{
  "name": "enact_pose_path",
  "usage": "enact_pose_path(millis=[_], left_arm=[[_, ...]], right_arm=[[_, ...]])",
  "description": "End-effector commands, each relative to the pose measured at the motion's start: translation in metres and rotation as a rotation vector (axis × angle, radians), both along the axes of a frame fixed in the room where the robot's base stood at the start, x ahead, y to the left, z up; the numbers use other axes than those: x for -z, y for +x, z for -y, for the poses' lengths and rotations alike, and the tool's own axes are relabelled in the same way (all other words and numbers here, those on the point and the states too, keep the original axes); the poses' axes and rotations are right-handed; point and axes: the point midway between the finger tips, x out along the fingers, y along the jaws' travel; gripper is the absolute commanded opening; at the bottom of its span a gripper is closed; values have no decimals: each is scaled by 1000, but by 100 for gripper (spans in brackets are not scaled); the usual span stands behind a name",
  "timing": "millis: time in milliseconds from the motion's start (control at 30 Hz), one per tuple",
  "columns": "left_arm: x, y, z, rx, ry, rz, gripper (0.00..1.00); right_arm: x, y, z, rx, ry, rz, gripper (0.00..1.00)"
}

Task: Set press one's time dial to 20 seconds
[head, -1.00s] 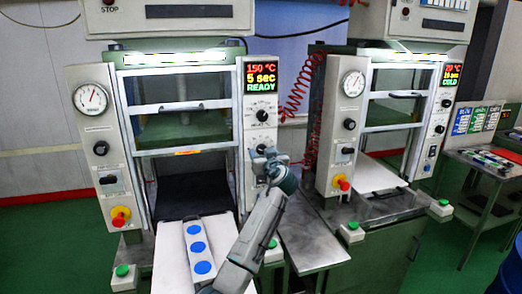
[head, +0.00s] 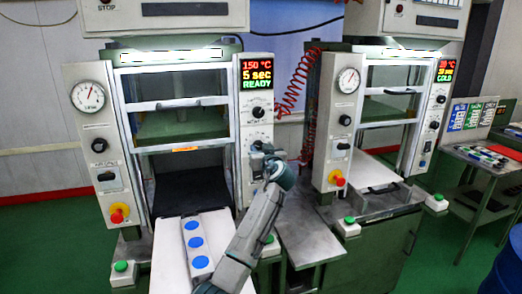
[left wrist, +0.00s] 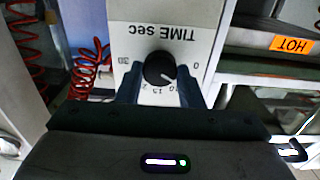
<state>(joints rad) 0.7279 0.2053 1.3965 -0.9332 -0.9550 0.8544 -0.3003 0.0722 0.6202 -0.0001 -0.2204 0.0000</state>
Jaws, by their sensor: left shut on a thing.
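Press one (head: 176,150) is the left press. Its display (head: 257,76) reads 150 °C, 5 sec, READY. My left gripper (head: 264,152) is at its right control panel, below an upper black knob (head: 258,113). In the left wrist view the black time dial (left wrist: 160,68) sits between the two fingers of my left gripper (left wrist: 159,85), under an upside-down "TIME sec" label (left wrist: 166,33). Its white pointer mark is toward the low end of the scale, between 0 and 10. The fingers partly hide the scale. My right gripper is not in view.
A second press (head: 385,125) stands to the right, its display reading COLD. A tray with blue discs (head: 195,242) lies in front of press one. An orange HOT label (left wrist: 293,44) is near the dial. Red coiled hose (head: 292,85) hangs between the presses.

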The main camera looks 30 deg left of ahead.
Motion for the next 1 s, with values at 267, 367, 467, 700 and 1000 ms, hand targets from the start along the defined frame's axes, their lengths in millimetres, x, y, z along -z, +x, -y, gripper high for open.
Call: enact_pose_path(millis=[267,367,467,700,1000], left_arm=[[-1,0,-1,-1,25,-26,11],[-1,0,-1,-1,47,-52,11],[-1,0,-1,-1,83,-94,11],[-2,0,-2,-3,219,-251,11],[-4,-1,-3,-4,404,-470,11]], right_arm=[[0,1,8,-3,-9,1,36],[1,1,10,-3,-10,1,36],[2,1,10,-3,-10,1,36],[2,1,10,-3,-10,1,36],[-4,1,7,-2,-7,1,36]])
